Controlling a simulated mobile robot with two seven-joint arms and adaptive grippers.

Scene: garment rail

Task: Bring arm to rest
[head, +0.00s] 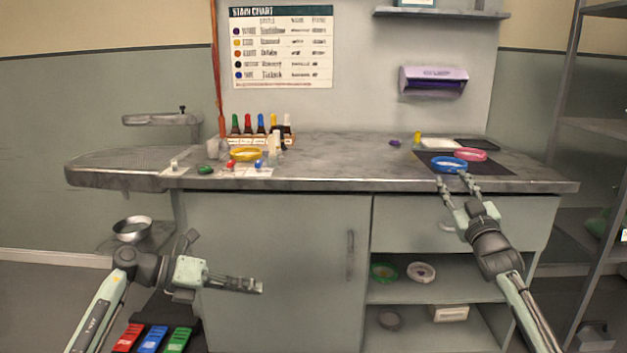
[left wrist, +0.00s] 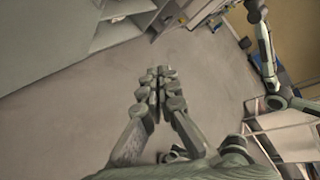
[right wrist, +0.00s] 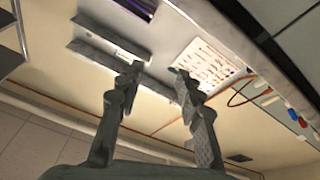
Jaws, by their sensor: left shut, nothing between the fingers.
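My left gripper (head: 258,286) is low in front of the bench cabinet, to the left of its door handle, its forearm reaching in from the lower left. In the left wrist view its fingers (left wrist: 158,75) are together and empty, with bare floor behind. My right gripper (head: 453,181) is raised at the bench's front edge, on the right, just below a blue ring (head: 449,164) in the head view. In the right wrist view its fingers (right wrist: 157,75) stand apart with nothing between them. I cannot tell how far it is from the ring.
The grey bench (head: 340,165) carries several dropper bottles (head: 261,128), a yellow ring (head: 245,154) and a pink ring (head: 470,154). Open shelves (head: 430,292) are below right. A metal bowl (head: 132,229) stands at left. Red, blue and green blocks (head: 152,339) are below my left arm.

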